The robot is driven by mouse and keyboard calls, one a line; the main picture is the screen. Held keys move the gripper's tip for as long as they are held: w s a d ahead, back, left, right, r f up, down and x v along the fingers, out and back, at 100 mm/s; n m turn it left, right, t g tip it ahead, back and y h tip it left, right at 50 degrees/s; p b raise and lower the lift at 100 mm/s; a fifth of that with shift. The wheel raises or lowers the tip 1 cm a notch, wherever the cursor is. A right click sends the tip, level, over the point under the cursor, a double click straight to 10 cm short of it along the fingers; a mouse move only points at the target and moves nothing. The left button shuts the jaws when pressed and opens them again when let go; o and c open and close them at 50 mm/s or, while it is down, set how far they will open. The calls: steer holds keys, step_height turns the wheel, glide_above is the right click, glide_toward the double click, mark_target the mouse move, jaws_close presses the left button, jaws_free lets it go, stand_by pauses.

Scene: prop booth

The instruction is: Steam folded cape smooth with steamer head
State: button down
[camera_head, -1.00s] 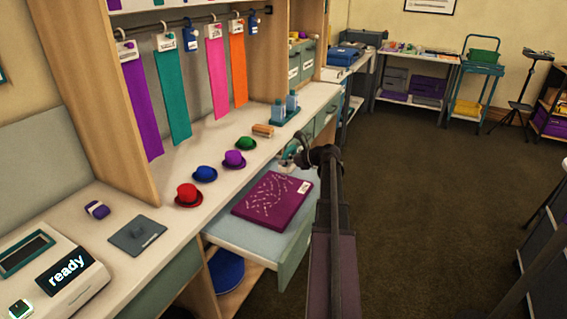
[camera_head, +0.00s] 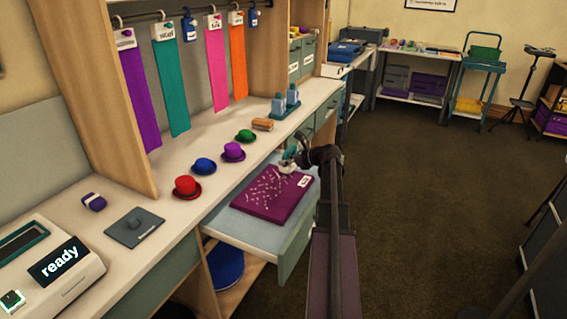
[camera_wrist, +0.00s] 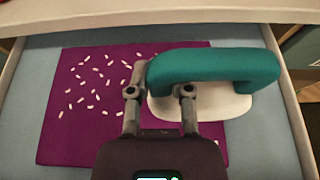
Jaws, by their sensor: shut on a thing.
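The folded cape (camera_head: 262,203) is a flat magenta-purple rectangle lying in an open drawer. It also fills much of the wrist view (camera_wrist: 75,135). Many short white marks lie scattered over its left and middle part in the wrist view; the strip visible beside the steamer on the right looks plain. My gripper (camera_wrist: 160,92) is shut on the steamer head (camera_wrist: 215,66), which has a teal arched handle and a pale flat base. The base is over the cape's right upper part in the wrist view; whether it touches is unclear. The head view shows the steamer small at the cape's far edge.
The pale blue drawer (camera_head: 240,232) has raised walls around the cape. Red (camera_head: 187,187), blue (camera_head: 204,166), purple (camera_head: 233,152) and green hats stand on the counter behind it. A white machine reading "ready" (camera_head: 50,265) is at left. Open floor lies right.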

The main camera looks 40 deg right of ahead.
steer(key=shift+f+b, duration=1)
steer(key=shift+f, duration=0.15)
steer(key=shift+s+a+r, duration=0.15)
steer(key=shift+s+a, duration=0.05)
steer(key=shift+a, duration=0.25)
steer(key=shift+s+a, duration=1.15)
steer(key=shift+a, duration=1.6)
steer(key=shift+s+a, duration=1.15)
steer(key=shift+a, duration=1.65)
steer(key=shift+s+a, duration=1.15)
steer(key=shift+a, duration=1.6)
steer(key=shift+a+r, duration=0.1)
